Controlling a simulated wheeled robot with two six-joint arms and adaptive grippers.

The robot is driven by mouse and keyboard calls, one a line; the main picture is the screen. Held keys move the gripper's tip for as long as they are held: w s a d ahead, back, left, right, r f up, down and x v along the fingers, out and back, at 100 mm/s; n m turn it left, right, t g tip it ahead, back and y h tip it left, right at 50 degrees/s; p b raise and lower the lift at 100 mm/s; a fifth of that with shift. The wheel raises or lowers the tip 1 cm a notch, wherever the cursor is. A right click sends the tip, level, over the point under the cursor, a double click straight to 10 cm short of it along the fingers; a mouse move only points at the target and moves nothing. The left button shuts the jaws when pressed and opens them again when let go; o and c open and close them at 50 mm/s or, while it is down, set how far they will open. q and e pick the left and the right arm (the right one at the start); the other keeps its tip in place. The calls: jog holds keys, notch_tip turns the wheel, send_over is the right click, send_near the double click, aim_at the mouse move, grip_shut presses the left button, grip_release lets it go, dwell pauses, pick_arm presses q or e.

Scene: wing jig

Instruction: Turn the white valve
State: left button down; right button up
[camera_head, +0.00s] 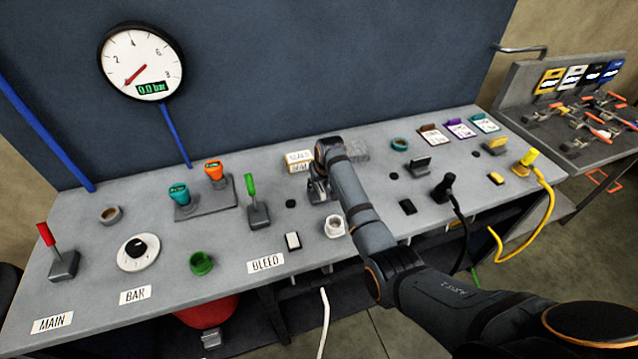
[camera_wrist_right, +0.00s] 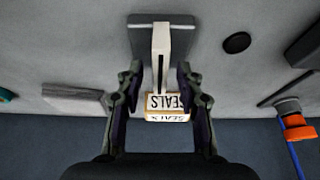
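The white valve (camera_wrist_right: 161,42) has a flat white lever on a grey base, seen in the right wrist view at the top middle. In the head view it is mostly hidden behind my right gripper (camera_head: 318,192). In the right wrist view the two fingers of my right gripper (camera_wrist_right: 159,76) stand apart, one on each side of the lever. I see gaps between the lever and both fingers, and nothing is gripped. My left gripper is in neither view.
A SEALS box (camera_wrist_right: 168,103) lies just past the lever. The green-handled valve (camera_head: 252,200) stands left of my right gripper and a white ring (camera_head: 335,227) in front. A grey block (camera_head: 357,150) is behind to the right. The gauge (camera_head: 141,62) reads 0.0 bar.

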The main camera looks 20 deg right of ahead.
jog(key=shift+f, duration=0.4)
jog(key=shift+c, duration=0.3)
jog(key=shift+w, duration=0.1)
grip_shut()
